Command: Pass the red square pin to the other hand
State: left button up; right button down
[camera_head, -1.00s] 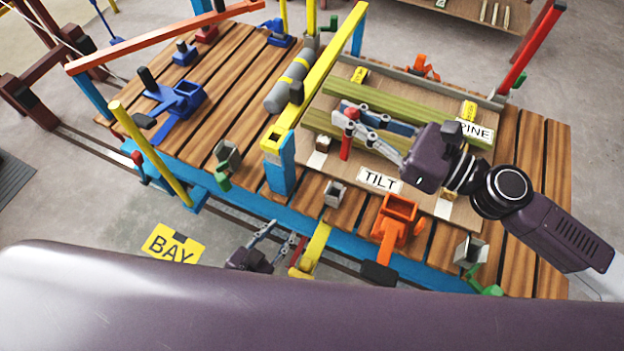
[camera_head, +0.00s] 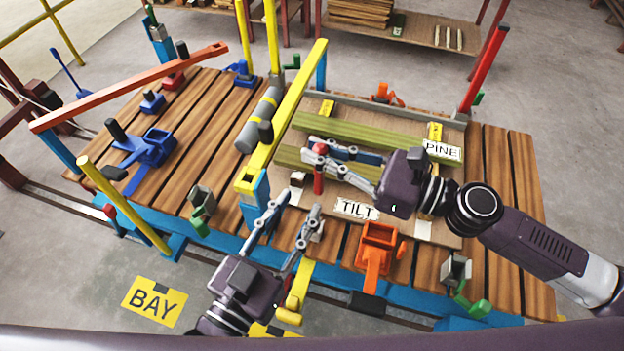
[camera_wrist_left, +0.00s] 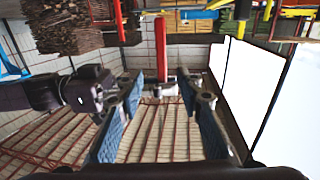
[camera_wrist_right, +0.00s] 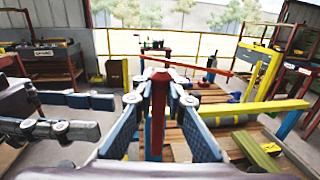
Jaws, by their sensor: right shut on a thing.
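The red square pin (camera_head: 319,182) hangs upright from my right gripper (camera_head: 314,148), which is shut on its upper part. It stands upright between the right fingers in the right wrist view (camera_wrist_right: 158,115). In the left wrist view the pin (camera_wrist_left: 160,48) appears ahead, in line with the gap between the left fingers. My left gripper (camera_head: 294,203) is open and empty, below and left of the pin in the head view, its fingers toward it. The open left fingers also show at the left of the right wrist view (camera_wrist_right: 75,113), apart from the pin.
A slatted wooden table (camera_head: 195,110) lies under both grippers. A yellow beam (camera_head: 285,115) on a blue post rises left of the pin. The TILT board (camera_head: 400,215) with green bars (camera_head: 375,138) lies below the right gripper. An orange clamp (camera_head: 378,247) stands nearby.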

aim_at(319, 175)
pick_arm(q)
jog(key=x, duration=1)
grip_shut()
pick_arm(e)
jog(key=c, duration=1.9)
grip_release()
jog(key=shift+d, duration=0.1)
